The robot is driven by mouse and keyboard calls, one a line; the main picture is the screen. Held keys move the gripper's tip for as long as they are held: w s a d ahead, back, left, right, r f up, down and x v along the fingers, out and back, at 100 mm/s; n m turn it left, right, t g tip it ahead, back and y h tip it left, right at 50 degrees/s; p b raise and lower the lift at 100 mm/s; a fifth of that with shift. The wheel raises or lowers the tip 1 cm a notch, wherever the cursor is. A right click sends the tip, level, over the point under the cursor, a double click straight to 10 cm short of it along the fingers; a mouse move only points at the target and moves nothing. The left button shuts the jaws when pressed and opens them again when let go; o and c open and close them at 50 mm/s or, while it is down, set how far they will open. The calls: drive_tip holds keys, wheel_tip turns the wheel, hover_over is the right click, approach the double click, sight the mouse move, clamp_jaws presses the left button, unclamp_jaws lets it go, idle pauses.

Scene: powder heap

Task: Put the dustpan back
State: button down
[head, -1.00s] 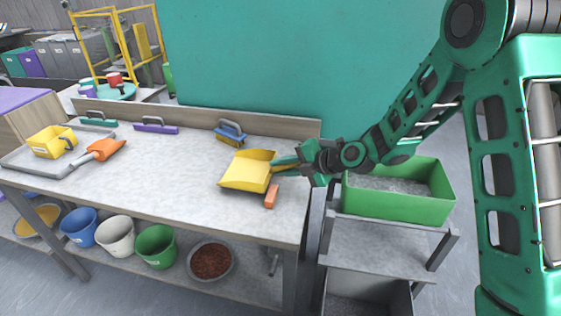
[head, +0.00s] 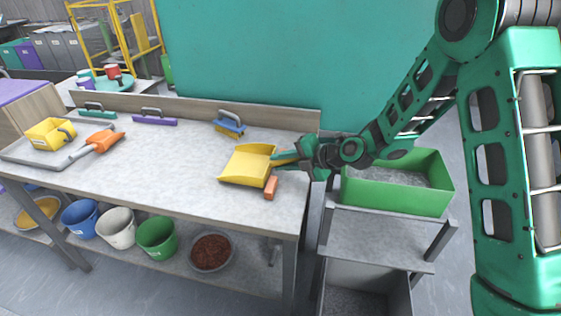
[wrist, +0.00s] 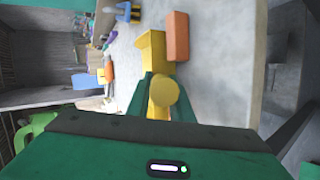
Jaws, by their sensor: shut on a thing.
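The yellow dustpan (head: 247,165) is at the right part of the workbench, with its pan toward the left and its handle toward my gripper. My gripper (head: 291,160) is shut on the dustpan's handle at the bench's right end. In the wrist view the dustpan (wrist: 151,46) lies ahead, and my green fingers (wrist: 160,98) are on both sides of its handle. The pan appears to rest on or just above the bench top; I cannot tell which.
An orange block (head: 271,187) lies close beside the dustpan. A blue brush (head: 229,125) is behind it. A green bin (head: 400,190) stands right of the bench (head: 150,175). The bench middle is clear.

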drive_tip(key=shift+f, duration=0.1)
drive_tip(key=c, duration=1.5)
unclamp_jaws()
